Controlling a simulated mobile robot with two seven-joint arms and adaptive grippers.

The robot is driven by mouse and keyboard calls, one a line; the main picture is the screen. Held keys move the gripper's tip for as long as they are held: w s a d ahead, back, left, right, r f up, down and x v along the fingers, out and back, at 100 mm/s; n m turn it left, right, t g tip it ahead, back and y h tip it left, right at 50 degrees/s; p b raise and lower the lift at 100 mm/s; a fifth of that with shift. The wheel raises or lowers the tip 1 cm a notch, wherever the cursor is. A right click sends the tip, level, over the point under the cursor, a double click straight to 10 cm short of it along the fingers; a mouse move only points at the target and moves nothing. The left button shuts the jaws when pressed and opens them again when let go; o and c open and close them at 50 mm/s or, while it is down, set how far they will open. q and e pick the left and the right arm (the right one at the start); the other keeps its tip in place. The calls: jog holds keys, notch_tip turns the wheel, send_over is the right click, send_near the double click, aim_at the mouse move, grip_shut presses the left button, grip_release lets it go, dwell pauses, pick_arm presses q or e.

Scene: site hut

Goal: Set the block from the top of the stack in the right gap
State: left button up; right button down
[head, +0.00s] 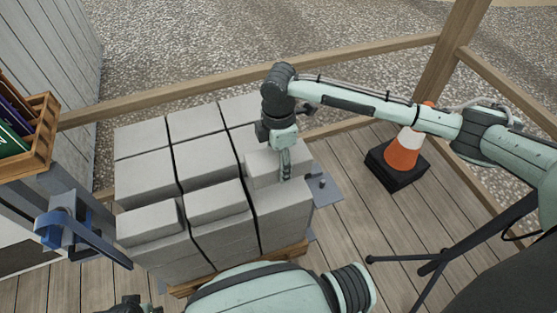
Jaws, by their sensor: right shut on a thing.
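A stack of pale grey blocks (147,178) stands on a wooden pallet (290,252), with dark seams between its columns. Two smaller blocks lie on the front of it, one at the left (150,222) and one in the middle (214,201). My right gripper (285,172) points down at the right side of the stack and is shut on a grey block (260,166). The gripper hides part of this block, and I cannot tell whether it rests on the stack. Below it is the front right block (285,217). Only a dark bit of my left gripper may show at the bottom edge.
An orange and white cone (403,152) on a black base stands at the right on the plank deck. Wooden rails (180,92) run behind the stack. A wooden crate of books (38,140) and a blue clamp-like thing (55,228) are at the left.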

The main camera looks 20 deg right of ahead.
jog(key=shift+f, duration=0.1)
jog(key=shift+f+b, duration=0.35)
jog(key=shift+b, duration=0.3)
jog(key=shift+f+b, duration=0.35)
jog(key=shift+b, duration=0.1)
jog(key=shift+f+b, duration=0.35)
jog(key=shift+b, duration=0.15)
jog(key=shift+f+b, duration=0.4)
jog(key=shift+b, duration=0.05)
jog(key=shift+f+b, duration=0.25)
jog(key=shift+b, duration=0.15)
jog(key=shift+f, duration=0.5)
jog(key=shift+f+b, duration=0.4)
jog(key=shift+f, duration=0.95)
pick_arm(q)
notch_tip(320, 180, up, 15)
jog(key=shift+s+t+y, duration=0.15)
jog(key=shift+t+y, duration=0.15)
jog(key=shift+t, duration=0.1)
pick_arm(e)
jog(key=shift+f, duration=0.55)
pick_arm(q)
jog(key=shift+r, duration=0.1)
